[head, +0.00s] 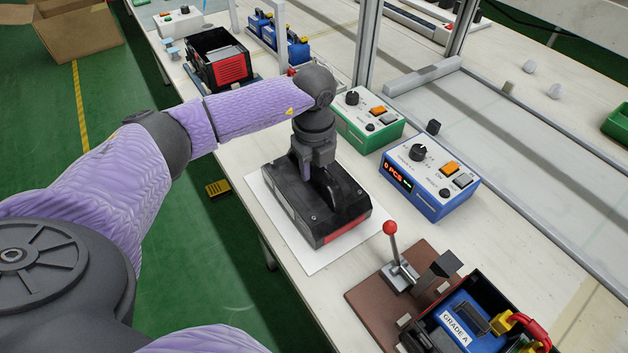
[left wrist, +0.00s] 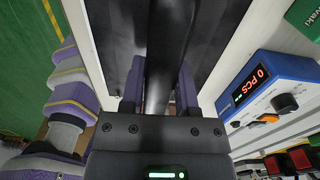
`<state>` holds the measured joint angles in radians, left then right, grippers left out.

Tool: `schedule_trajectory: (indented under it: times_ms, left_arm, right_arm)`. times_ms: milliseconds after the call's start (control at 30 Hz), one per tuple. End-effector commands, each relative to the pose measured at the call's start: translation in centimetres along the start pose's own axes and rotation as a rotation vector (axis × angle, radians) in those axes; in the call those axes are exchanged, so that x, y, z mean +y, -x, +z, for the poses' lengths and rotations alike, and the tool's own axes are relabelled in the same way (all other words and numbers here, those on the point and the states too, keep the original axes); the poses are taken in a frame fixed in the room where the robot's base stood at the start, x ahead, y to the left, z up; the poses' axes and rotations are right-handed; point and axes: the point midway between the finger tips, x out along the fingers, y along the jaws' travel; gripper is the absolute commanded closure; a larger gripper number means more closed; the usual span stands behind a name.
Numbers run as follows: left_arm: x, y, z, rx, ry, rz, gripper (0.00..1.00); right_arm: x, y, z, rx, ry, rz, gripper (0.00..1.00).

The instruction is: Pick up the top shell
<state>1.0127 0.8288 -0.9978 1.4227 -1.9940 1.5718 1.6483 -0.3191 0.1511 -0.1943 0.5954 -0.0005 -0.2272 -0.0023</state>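The top shell (head: 300,207) is a black cover with a raised handle and a red strip on its front side. It lies flat on a white mat (head: 309,262) on the workbench. My left gripper (head: 317,180) points down over it, one finger on each side of the handle. In the left wrist view the handle (left wrist: 168,35) runs between the two fingers (left wrist: 160,85). Whether the fingers press on the handle or stand just clear of it cannot be told. My right gripper is not in view.
Right of the shell stand a blue counter box (head: 430,183) and a green control box (head: 368,122). In front is a brown press base (head: 372,304) with a red-knobbed lever, beside a black case with a blue "GRADE A" battery (head: 455,325). An open black case (head: 222,62) stands behind.

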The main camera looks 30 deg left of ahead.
Motion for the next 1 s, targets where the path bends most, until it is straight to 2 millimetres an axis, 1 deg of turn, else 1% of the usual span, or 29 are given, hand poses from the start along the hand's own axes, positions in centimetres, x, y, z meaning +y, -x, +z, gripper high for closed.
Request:
schedule_trajectory:
  times_ms: [33, 67, 100, 167, 633, 667, 733, 900, 1000]
  left_arm:
    - [0.0, 0.0, 0.0, 0.0, 0.0, 0.0, 0.74]
    - [0.0, 0.0, 0.0, 0.0, 0.0, 0.0, 0.8]
    - [0.0, 0.0, 0.0, 0.0, 0.0, 0.0, 0.88]
    - [0.0, 0.0, 0.0, 0.0, 0.0, 0.0, 1.0]
    - [0.0, 0.2, 0.0, 0.0, 0.0, -0.002, 1.0]
    - [0.0, 0.6, 0.0, 0.0, 0.0, -0.002, 1.0]
    - [-0.1, 2.0, 0.0, -0.001, -0.001, -0.004, 1.0]
    - [-0.1, 6.8, 0.1, -0.002, 0.0, -0.007, 1.0]
    - [-0.1, 8.8, 0.0, -0.002, 0.0, -0.005, 1.0]
  right_arm:
    - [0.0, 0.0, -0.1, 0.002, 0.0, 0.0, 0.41]
    - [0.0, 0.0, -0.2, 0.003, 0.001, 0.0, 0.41]
    - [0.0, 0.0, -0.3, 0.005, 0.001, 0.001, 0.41]
    - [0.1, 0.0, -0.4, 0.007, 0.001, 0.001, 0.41]
    - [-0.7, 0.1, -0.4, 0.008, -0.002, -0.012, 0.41]
    - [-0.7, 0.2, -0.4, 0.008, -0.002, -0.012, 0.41]
    - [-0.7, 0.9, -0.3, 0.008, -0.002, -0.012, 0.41]
    - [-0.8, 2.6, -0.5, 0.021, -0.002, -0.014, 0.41]
    - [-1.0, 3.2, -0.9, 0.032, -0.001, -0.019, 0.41]
